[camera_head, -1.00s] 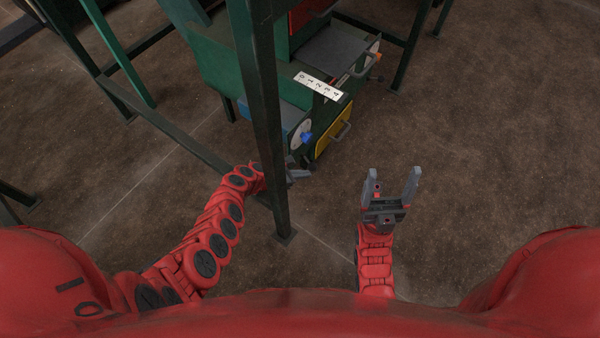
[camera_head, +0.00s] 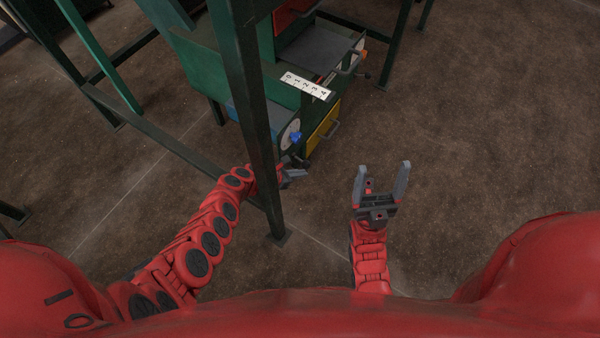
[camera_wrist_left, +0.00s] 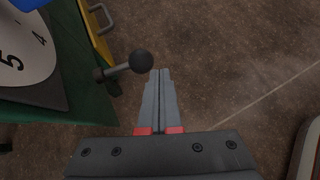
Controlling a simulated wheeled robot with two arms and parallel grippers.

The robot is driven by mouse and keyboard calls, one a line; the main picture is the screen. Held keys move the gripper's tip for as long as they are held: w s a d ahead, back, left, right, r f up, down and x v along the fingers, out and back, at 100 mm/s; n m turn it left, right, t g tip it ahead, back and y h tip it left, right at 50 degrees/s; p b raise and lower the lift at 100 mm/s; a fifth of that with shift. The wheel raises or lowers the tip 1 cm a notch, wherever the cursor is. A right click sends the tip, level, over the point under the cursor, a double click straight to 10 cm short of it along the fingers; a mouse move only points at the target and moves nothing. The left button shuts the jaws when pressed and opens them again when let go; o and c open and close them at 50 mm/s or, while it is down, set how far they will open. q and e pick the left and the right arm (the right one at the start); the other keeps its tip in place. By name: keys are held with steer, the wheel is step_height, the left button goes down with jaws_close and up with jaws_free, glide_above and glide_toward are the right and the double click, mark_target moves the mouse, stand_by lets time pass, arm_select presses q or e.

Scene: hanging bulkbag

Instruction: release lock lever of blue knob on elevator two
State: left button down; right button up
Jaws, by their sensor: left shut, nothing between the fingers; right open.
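The blue knob (camera_head: 295,137) sits on a white numbered dial (camera_head: 288,133) on the near face of the green cabinet. In the left wrist view the dial (camera_wrist_left: 26,48) shows at the left, with a sliver of the blue knob (camera_wrist_left: 30,4) at the top edge. A lever with a black ball end (camera_wrist_left: 141,61) juts out from the panel below the dial. My left gripper (camera_head: 303,173) is below the dial; in the wrist view its shut, empty fingers (camera_wrist_left: 159,72) are just below and right of the ball, with no clear contact. My right gripper (camera_head: 382,167) is open over bare floor.
A dark green post (camera_head: 252,90) stands in front of the cabinet, close by my left forearm. A yellow drawer front with a handle (camera_head: 323,130) is right of the dial. A white number strip (camera_head: 306,86) lies above. Floor on the right is clear.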

arm_select(q)
steer(key=p+v, duration=0.9)
steer(key=v, duration=0.8)
steer(key=shift+r+p, duration=0.15)
steer(key=shift+p, duration=0.15)
steer(key=shift+a, duration=0.1)
